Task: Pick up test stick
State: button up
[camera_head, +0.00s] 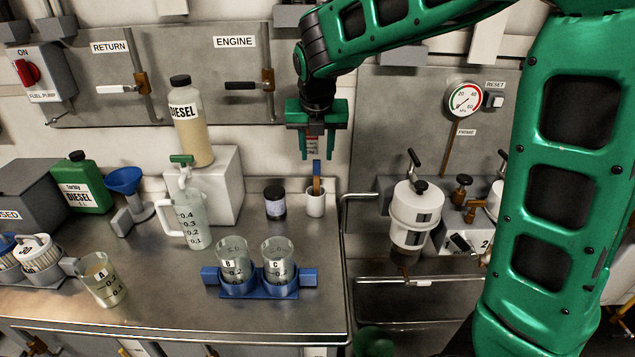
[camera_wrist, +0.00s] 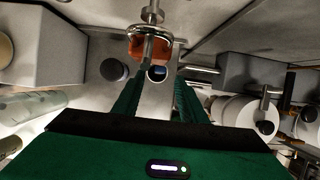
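The test stick (camera_head: 316,180), thin with a blue top and an orange-brown part below, stands in a small white cup (camera_head: 315,207) on the steel counter. Its lower end is hidden inside the cup. My gripper (camera_head: 316,157) points down just above the stick, with its two green fingers apart and nothing seen held between them. In the wrist view, my gripper (camera_wrist: 157,92) shows its fingers spread, with the cup and the stick's blue top (camera_wrist: 158,70) beyond them. I cannot tell whether the stick's top is between the fingertips or just below them.
A dark jar (camera_head: 275,202) stands close left of the cup. A blue holder (camera_head: 266,291) with beakers B and C sits in front. A white block (camera_head: 222,190) and the DIESEL bottle (camera_head: 190,125) are behind left. A metal rail (camera_head: 345,220) and white filter housing (camera_head: 411,215) are right.

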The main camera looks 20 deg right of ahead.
aim_at(317, 164)
jog(key=shift+x, duration=3.7)
grip_shut()
